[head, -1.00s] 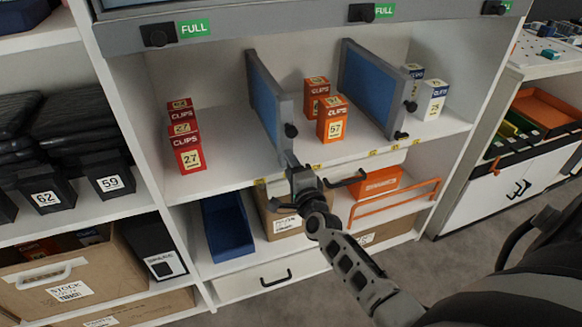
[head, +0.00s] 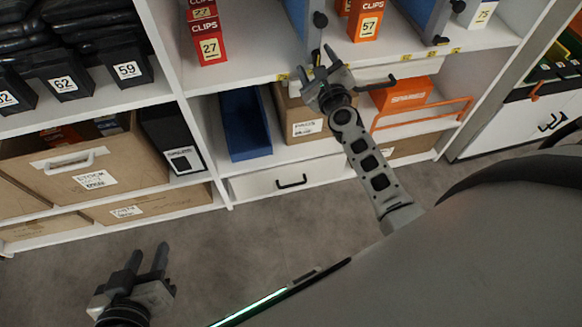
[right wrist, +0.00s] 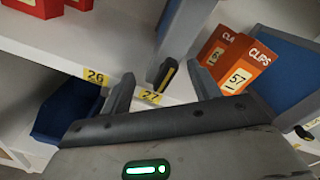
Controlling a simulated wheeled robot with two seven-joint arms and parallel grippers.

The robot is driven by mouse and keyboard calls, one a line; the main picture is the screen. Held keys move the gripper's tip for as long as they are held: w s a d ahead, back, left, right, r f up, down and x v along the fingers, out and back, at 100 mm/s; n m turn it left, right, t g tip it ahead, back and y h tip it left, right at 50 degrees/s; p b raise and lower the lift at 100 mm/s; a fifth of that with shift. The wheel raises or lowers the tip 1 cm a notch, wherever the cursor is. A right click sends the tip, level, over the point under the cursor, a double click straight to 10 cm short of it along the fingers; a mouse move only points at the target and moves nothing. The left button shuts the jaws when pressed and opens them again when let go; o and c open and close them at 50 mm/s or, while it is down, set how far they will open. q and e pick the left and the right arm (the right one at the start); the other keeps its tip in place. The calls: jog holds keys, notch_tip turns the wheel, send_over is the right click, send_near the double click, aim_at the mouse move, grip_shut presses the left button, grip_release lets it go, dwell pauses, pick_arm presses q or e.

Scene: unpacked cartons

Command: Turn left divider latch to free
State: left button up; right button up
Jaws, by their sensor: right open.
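My right gripper (head: 318,62) is open at that edge. In the right wrist view its fingers (right wrist: 162,88) stand apart on either side of the latch; I cannot tell if they touch it. My left gripper (head: 149,257) is open and empty, low over the floor.
Red clips boxes (head: 208,42) stand left of the divider and orange ones (head: 366,20) right of it. The right divider (head: 428,15) stands further right. The floor in front is clear.

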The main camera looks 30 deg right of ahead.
jog(key=m, duration=0.5)
jog(key=shift+d+r+m, duration=0.1)
jog(key=shift+d+m, duration=0.05)
jog(key=shift+m, duration=0.25)
jog(key=shift+s+m, duration=0.2)
jog(key=shift+m, duration=0.9)
jog(key=b+v, duration=0.3)
jog(key=v, duration=1.2)
jog(key=s+a+m+g+y+p, duration=0.3)
jog(key=a+m, duration=0.5)
jog(key=m, duration=0.8)
jog(key=s+a+m+g+y+p, duration=0.3)
jog(key=a+m+p, duration=0.5)
jog(key=m, duration=0.8)
jog(key=shift+s+m+y, duration=0.4)
jog(key=shift+s+y, duration=0.4)
jog(key=shift+s, duration=0.45)
